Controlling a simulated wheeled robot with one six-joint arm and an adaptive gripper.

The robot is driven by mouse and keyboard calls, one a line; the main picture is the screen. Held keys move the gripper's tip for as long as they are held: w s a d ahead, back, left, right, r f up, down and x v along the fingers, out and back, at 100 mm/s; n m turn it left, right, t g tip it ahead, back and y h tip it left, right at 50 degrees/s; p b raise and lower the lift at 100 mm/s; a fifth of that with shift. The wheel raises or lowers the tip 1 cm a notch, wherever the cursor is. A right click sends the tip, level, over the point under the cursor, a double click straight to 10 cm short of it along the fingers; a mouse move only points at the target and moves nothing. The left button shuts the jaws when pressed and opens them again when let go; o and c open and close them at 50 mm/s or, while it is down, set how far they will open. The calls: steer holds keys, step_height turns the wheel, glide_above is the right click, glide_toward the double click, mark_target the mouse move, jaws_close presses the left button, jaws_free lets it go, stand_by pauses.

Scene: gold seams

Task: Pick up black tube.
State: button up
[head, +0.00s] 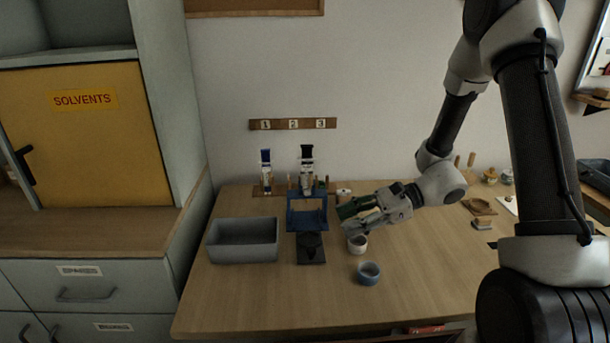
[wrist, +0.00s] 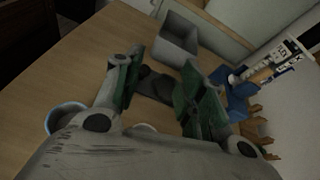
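A black-capped tube (head: 307,169) with a white label stands upright at the back of the table, below the number 2–3 part of the wall strip. A blue-capped tube (head: 266,172) stands to its left. My gripper (head: 345,219) is to the right of and in front of the black-capped tube, apart from it. In the wrist view, its two green-padded fingers (wrist: 160,78) are spread with nothing between them. White-labelled tube shapes (wrist: 288,52) show at the right of the wrist view; I cannot tell there which is black.
A blue stand (head: 307,212) is in front of the black-capped tube, with a black base (head: 310,249) before it. A grey bin (head: 243,241) sits left. A white cup (head: 357,244) is just below my gripper; a blue-grey cup (head: 368,273) is nearer. The front table is clear.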

steer(key=w+a+m+t+y, duration=0.1)
steer(key=w+a+m+t, duration=0.15)
steer(key=w, duration=0.25)
steer(key=m+t+y, duration=0.2)
steer(key=m+t, duration=0.2)
steer(key=t, duration=0.1)
glide_toward(311, 170)
steer(key=shift+g, duration=0.25)
steer(key=x, duration=0.4)
steer(key=shift+w, duration=0.2)
steer(key=x, duration=0.8)
jaws_close()
